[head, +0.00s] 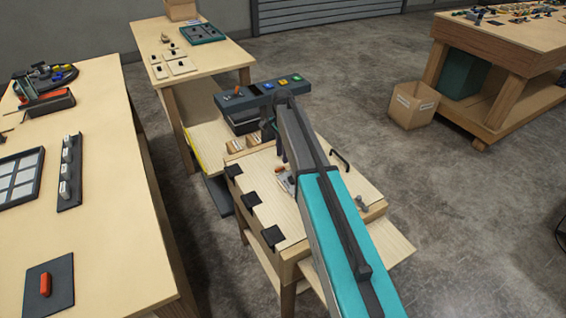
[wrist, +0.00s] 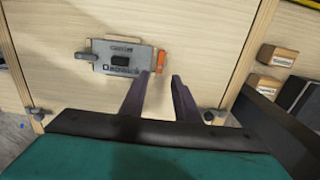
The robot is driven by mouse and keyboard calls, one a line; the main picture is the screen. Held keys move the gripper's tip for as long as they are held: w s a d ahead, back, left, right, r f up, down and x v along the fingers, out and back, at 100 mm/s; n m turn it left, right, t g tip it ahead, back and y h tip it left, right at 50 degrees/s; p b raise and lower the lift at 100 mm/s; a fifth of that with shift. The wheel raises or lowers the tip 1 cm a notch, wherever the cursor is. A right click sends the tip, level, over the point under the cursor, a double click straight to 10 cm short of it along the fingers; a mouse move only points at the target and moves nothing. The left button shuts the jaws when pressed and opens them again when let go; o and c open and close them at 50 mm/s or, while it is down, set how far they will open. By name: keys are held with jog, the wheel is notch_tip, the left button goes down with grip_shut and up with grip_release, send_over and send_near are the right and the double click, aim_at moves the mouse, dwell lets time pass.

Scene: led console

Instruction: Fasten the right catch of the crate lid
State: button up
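The pale wooden crate lid (head: 325,185) lies flat on the crate (head: 292,252) in the head view. The lid also fills much of the wrist view (wrist: 190,25). A small grey catch (head: 361,203) stands at the lid's near right corner. The wrist view shows a grey catch at lower left (wrist: 38,114) and a grey catch at lower right (wrist: 211,116), both small and partly hidden; I cannot tell whether either is fastened. My gripper (wrist: 160,78) is open and empty over the lid, between these catches. In the head view my arm partly hides it.
A grey plate (wrist: 120,66) with an orange lever (wrist: 161,60) is on the lid near my fingers. Black hinges (head: 251,199) line the lid's left side, and a dark handle (head: 341,159) is at right. Small boxes (wrist: 278,55) stand beyond. A workbench (head: 100,120) is left.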

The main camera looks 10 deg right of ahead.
aim_at(280, 170)
jog(key=shift+f+p, duration=0.5)
jog(key=shift+f, duration=2.25)
